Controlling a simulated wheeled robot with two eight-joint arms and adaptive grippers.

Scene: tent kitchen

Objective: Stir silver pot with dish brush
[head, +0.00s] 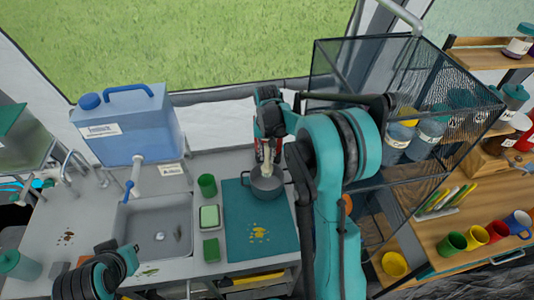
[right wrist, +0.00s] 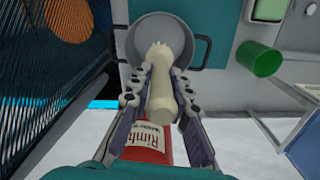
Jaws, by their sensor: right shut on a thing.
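The silver pot (head: 265,187), grey with two side handles, stands on the teal mat (head: 240,215) on the counter. It also shows at the top of the right wrist view (right wrist: 198,48). My right gripper (head: 268,150) is above the pot. In the right wrist view its fingers (right wrist: 160,105) are shut on the cream dish brush (right wrist: 160,88). The brush's far end reaches over the inside of the pot; whether it touches the bottom I cannot tell. My left gripper (head: 130,258) is low at the left, near the sink, its fingers unclear.
A red labelled container (right wrist: 150,141) stands behind the pot. A green cup (head: 207,185) and sponge trays (head: 210,217) are left of the mat. The sink (head: 160,235) and blue water jug (head: 127,125) are further left. A mesh rack (head: 345,62) stands close on the right.

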